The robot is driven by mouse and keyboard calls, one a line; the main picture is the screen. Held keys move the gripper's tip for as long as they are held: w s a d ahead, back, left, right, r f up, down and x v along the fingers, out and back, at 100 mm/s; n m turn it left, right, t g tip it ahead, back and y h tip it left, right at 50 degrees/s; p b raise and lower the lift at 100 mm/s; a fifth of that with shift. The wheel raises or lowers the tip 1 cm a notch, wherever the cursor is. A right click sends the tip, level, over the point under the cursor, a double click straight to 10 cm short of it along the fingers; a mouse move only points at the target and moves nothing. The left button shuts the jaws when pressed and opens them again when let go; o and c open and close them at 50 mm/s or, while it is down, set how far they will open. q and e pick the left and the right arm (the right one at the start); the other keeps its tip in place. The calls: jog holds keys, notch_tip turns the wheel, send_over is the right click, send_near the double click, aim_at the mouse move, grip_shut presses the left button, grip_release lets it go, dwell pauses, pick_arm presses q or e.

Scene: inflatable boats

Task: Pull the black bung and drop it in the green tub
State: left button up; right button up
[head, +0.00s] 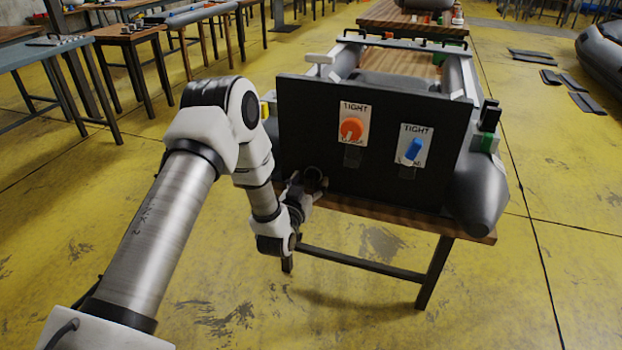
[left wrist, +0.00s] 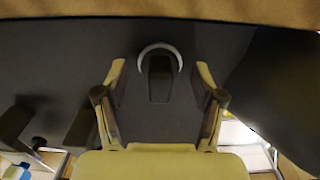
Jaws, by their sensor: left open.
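The black bung (left wrist: 160,80) shows in the left wrist view as a dark upright grip in front of a pale grey ring, set in the dark transom board (head: 420,120). My left gripper (head: 308,184) is at the board's lower left in the head view. In the left wrist view its two fingers (left wrist: 160,90) are open, one on each side of the bung, with a gap on both sides. In the head view the bung is hard to make out behind the dark gripper. No green tub can be made out clearly. My right gripper is not in view.
The board carries an orange knob (head: 351,129) and a blue knob (head: 413,149) on white plates marked TIGHT. The grey boat (head: 478,192) rests on a wooden table (head: 355,208). A black and green fitting (head: 487,142) is at the board's right. Yellow floor in front is clear.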

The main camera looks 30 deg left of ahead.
aim_at(307, 184)
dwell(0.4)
pick_arm(q)
grip_shut()
jog(key=shift+p+v, duration=0.8)
jog(key=shift+v, duration=2.25)
